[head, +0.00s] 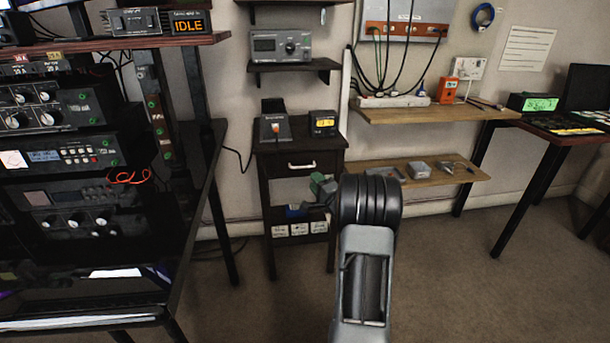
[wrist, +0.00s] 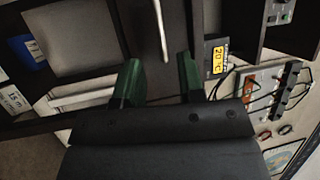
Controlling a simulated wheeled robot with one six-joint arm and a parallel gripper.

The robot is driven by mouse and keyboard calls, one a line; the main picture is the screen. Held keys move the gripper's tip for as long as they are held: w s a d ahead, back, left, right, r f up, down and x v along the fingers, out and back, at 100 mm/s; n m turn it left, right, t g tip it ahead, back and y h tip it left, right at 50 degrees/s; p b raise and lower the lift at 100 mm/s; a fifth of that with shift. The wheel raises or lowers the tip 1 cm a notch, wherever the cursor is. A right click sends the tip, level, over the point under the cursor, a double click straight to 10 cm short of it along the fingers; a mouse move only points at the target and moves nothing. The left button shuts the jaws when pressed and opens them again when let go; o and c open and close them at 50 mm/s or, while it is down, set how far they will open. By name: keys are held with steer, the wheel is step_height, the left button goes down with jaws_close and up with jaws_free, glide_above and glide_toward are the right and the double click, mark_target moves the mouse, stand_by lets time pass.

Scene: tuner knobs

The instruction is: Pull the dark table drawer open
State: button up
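The dark table (head: 328,157) stands against the wall in the head view. Its drawer (head: 275,168) looks shut and carries a pale bar handle (head: 301,166). My gripper (head: 318,187) is in front of the table, lower than the handle and slightly right of it in the picture; my arm hides part of it. In the wrist view, my gripper (wrist: 158,76) is open, with two green fingers apart and nothing seen between them. The handle (wrist: 161,30) lies ahead of the fingertips there, within the width of the gap, and I see no contact.
A dark device (head: 275,128) and a yellow-display meter (head: 323,122) stand on the tabletop. Open shelves with boxes lie below the drawer. A black rack bench (head: 206,180) is at left, and wooden shelves (head: 430,115) are at right. Floor (head: 440,270) at right is clear.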

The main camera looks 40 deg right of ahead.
mark_target(305, 170)
steer(key=w, duration=0.2)
steer(key=w+b, duration=0.1)
steer(key=w, duration=0.2)
steer(key=w+r, duration=0.1)
steer(key=w, duration=0.1)
steer(key=shift+w+d+r+b, duration=0.1)
steer(key=shift+w+d+b, duration=0.1)
steer(key=shift+b, duration=0.2)
steer(key=shift+s, duration=0.1)
jaws_close()
